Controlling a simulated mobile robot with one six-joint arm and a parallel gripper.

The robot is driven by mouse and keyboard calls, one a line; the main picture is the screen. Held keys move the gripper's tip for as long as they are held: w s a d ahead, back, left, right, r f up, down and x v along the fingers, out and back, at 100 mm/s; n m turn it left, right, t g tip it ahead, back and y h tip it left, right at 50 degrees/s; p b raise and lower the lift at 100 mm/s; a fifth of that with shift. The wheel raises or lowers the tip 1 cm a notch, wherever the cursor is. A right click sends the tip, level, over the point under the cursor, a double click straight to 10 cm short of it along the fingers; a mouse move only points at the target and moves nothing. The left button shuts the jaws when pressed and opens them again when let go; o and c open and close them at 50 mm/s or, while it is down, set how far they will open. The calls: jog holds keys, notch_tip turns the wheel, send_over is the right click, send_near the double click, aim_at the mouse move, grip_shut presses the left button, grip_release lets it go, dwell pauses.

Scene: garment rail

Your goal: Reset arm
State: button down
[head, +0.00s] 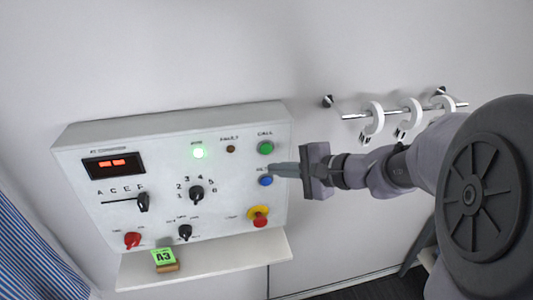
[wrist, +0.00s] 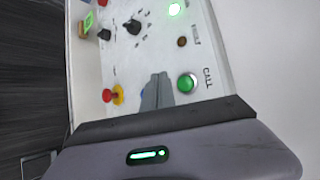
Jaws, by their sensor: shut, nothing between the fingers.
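My gripper (head: 274,169) is shut and empty. In the head view its fingertips are at the right side of a white control panel, by a blue button (head: 265,181) below the green CALL button (head: 265,148). I cannot tell whether the tips touch the panel. In the wrist view my gripper (wrist: 157,80) points at the panel face, beside the green CALL button (wrist: 187,83), and the blue button is mostly hidden behind the fingers. My arm comes in from the right in the head view.
The white panel (head: 110,215) has a lit green lamp (head: 198,153), a red display (head: 113,164), knobs and a red-yellow stop button (head: 259,217). A shelf (head: 215,262) below holds a green A3 tag (head: 164,257). A rail (head: 390,113) with white hooks is right.

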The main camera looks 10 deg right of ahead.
jog(key=shift+s, duration=0.4)
jog(key=s+a+f+n+g+b, duration=0.3)
jog(key=s+a+f+n+b, duration=0.1)
jog(key=s+a+f+b, duration=0.3)
jog(key=s+d+f+n+h+b, duration=0.1)
jog(key=s+f+n+h+b, duration=0.1)
jog(key=s, duration=0.6)
jog(key=s+d+f+n+g+h+b, duration=0.1)
jog(key=s+f+n+h+b, duration=0.2)
jog(key=s+f, duration=0.4)
jog(key=shift+s+h+b, duration=0.5)
jog(key=shift+h+b, duration=0.2)
jog(key=shift+b, duration=0.35)
jog(key=shift+d, duration=0.1)
dwell(4.2)
